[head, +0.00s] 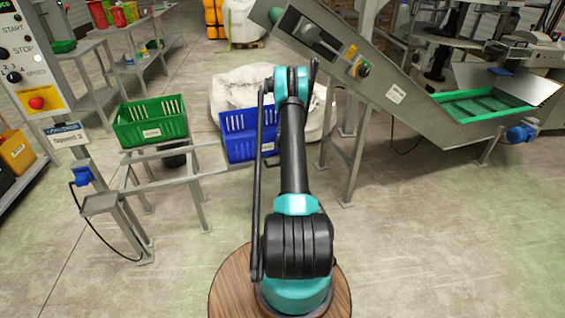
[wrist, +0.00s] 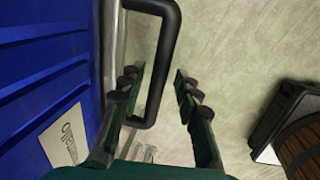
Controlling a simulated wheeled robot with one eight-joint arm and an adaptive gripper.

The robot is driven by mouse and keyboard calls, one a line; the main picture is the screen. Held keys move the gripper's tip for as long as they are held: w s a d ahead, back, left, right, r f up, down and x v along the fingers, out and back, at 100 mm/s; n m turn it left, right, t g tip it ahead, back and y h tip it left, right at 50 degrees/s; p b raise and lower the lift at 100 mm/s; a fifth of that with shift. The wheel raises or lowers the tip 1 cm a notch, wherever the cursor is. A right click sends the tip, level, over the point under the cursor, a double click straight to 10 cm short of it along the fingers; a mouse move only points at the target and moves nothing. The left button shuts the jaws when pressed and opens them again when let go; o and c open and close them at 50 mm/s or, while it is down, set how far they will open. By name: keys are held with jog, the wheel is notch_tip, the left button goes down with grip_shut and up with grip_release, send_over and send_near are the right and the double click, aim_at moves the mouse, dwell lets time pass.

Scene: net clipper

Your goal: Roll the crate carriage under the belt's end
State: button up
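The crate carriage is a grey metal frame (head: 176,152) at left centre in the head view. A green crate (head: 150,128) sits at its left end and a blue crate (head: 238,146) at its right end, partly behind my arm. The wrist view shows the blue crate's side (wrist: 45,70) with a white label and a black handle (wrist: 167,65) beside it. My gripper (wrist: 160,95) is open, with its fingers on either side of the handle's bar; firm contact is not clear. My arm hides the gripper in the head view. The inclined belt conveyor (head: 375,85) has its raised end at top centre.
A control post (head: 38,60) stands at left, with a cabled stand (head: 98,204) by the carriage. Conveyor legs (head: 352,165) stand right of my arm. A white sack (head: 228,88) lies behind the blue crate. The front floor (head: 440,240) is clear.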

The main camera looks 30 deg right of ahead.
jog(key=shift+a, duration=0.15)
jog(key=shift+r, duration=0.1)
jog(key=shift+r, duration=0.25)
notch_tip(320, 180, up, 11)
jog(key=s, duration=0.2)
jog(key=shift+a, duration=0.15)
dwell(0.4)
